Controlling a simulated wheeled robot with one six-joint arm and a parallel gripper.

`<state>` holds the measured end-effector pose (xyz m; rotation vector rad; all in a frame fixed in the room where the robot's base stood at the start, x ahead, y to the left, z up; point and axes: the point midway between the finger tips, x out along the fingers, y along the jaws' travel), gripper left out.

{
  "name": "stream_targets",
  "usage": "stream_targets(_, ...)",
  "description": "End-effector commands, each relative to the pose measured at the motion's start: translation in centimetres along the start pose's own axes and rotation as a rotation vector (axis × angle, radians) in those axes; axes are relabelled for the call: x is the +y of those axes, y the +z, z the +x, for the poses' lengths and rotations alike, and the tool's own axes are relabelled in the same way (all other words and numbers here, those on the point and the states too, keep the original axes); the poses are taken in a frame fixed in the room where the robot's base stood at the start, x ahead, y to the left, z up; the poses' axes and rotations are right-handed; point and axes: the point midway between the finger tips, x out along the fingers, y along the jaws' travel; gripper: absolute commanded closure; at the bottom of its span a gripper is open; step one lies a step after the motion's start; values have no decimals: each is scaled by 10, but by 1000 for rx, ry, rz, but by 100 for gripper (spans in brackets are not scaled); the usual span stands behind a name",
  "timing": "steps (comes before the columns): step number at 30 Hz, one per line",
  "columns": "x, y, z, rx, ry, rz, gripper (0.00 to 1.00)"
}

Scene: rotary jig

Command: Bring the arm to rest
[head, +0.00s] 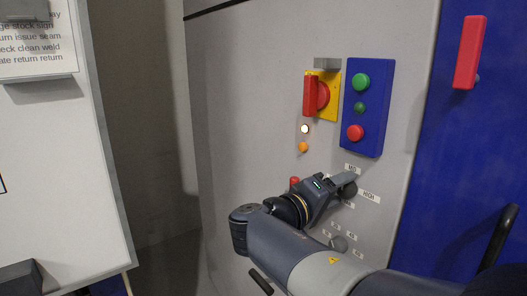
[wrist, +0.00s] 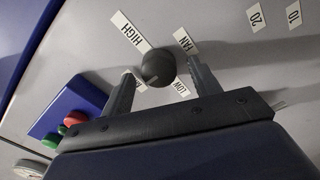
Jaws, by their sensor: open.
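My gripper (head: 338,190) is at the grey panel, over a dark round selector knob (head: 350,188). In the wrist view the gripper (wrist: 162,80) is open, one finger on each side of the same knob (wrist: 158,68). A small gap seems to show beside the knob, but I cannot tell whether either finger touches it. Labels HIGH (wrist: 130,30), FAN (wrist: 185,41) and LOW (wrist: 181,90) sit around the knob. Another label is partly hidden behind the left finger. My arm reaches in from the lower right in the head view.
A blue button box (head: 368,108) with green and red buttons and a yellow plate with a red rotary switch (head: 322,95) stand out above. A second knob (head: 338,243) is below. A red handle (head: 469,52) is on the blue panel. A whiteboard (head: 65,150) stands left.

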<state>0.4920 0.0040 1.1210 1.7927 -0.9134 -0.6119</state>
Motion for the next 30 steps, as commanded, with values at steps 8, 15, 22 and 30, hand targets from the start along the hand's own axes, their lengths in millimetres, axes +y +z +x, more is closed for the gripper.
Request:
stream_targets(8, 0, 1, 0, 0, 0, 256, 41)
stream_targets(15, 2, 1, 0, 0, 0, 461, 41)
stream_targets(22, 3, 1, 0, 0, 0, 644, 41)
stream_targets(30, 4, 1, 0, 0, 0, 836, 41)
